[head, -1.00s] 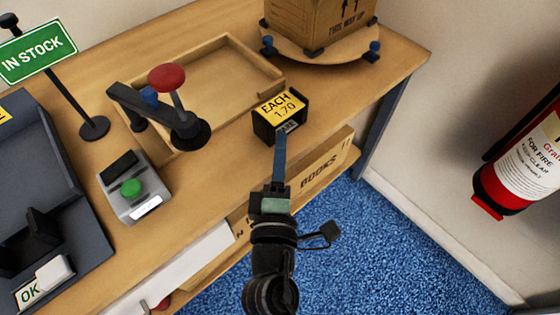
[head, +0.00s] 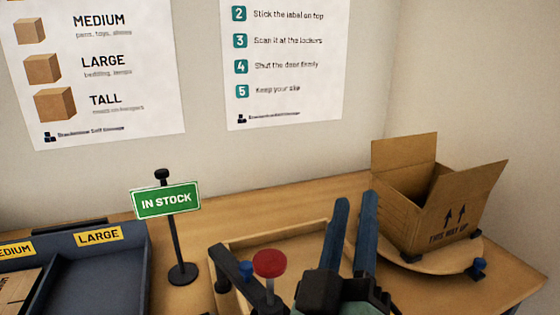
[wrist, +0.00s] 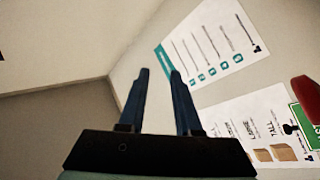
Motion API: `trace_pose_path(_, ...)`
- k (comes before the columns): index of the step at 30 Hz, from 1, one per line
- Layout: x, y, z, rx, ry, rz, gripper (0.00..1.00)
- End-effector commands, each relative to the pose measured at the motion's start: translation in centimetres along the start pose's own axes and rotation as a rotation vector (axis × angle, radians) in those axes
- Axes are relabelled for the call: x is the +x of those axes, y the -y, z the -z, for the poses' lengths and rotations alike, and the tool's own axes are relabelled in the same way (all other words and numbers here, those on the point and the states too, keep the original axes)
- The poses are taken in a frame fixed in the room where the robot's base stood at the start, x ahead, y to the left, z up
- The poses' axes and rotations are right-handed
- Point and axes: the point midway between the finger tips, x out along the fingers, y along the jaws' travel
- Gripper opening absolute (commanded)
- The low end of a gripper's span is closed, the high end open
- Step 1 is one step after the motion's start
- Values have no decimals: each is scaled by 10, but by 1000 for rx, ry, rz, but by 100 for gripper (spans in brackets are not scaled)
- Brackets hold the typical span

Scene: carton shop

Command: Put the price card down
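My gripper (head: 355,197) is raised in front of the bench in the head view, its two blue fingers pointing up. The fingers stand apart with nothing between them, so it is open. The wrist view also shows the open, empty fingers (wrist: 159,72) against wall and ceiling. The price card is in neither view now; the part of the bench where it stood a second ago is below the head picture's edge or behind my gripper.
An open carton (head: 425,205) sits on a round turntable (head: 408,261) at right. A wooden tray (head: 275,233), a red knob (head: 269,263) and an IN STOCK sign (head: 166,200) stand near my gripper. A dark bin (head: 143,265) is at left. Posters (head: 95,75) hang behind.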

Motion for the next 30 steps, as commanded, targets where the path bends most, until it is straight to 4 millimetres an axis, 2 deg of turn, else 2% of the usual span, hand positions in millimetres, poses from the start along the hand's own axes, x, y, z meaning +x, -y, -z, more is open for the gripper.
trace_pose_path(1,10,-19,43,145,-85,-16,33)
trace_pose_path(3,15,-39,91,330,-184,-6,33)
trace_pose_path(6,11,-63,150,547,-314,33,33)
trace_pose_path(10,0,-86,200,725,-434,92,33)
trace_pose_path(12,-5,-92,215,776,-469,114,33)
trace_pose_path(15,-8,-96,223,808,-491,131,33)
trace_pose_path(25,-7,-97,225,809,-491,132,33)
trace_pose_path(30,2,-109,242,807,-491,131,33)
